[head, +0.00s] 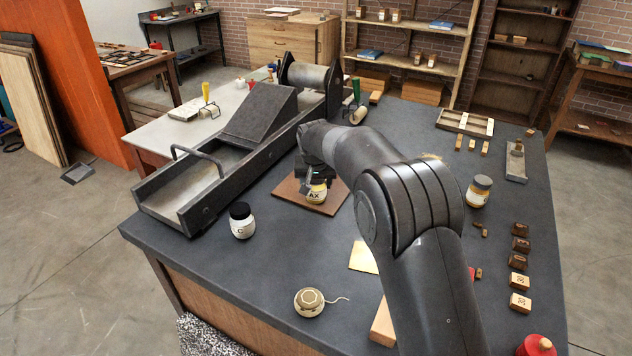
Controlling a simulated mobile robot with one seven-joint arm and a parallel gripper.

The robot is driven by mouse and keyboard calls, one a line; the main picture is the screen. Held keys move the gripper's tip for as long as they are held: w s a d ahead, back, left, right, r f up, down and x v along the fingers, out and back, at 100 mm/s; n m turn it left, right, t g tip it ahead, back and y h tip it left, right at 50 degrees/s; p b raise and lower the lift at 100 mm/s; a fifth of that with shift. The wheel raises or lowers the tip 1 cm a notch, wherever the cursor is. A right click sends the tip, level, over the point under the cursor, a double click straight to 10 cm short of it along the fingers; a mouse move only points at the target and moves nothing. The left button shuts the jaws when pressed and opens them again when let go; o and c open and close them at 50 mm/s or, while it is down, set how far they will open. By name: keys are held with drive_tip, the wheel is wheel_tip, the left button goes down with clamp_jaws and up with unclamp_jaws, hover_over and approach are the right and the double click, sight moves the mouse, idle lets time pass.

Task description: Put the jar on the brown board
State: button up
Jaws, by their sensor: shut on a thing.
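A small pale jar (317,195) with "AX" on its label is at the brown board (287,191), over its middle right part. I cannot tell whether its base touches the board. My gripper (316,184) is shut on the jar from above, and my arm reaches in from the lower right. The gripper hides the top of the jar, and the fingers are small and partly hidden. The jar looks about upright.
A hand press (225,165) stands close to the board's left. A black-lidded jar (241,220) is at the lower left, and a grey-lidded jar (479,190) at the right. A twine ball (309,302) lies in front. Wooden type blocks (520,281) line the right edge.

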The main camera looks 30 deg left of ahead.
drive_tip(key=o, duration=1.1)
drive_tip(key=shift+f, duration=0.1)
drive_tip(key=v, duration=1.2)
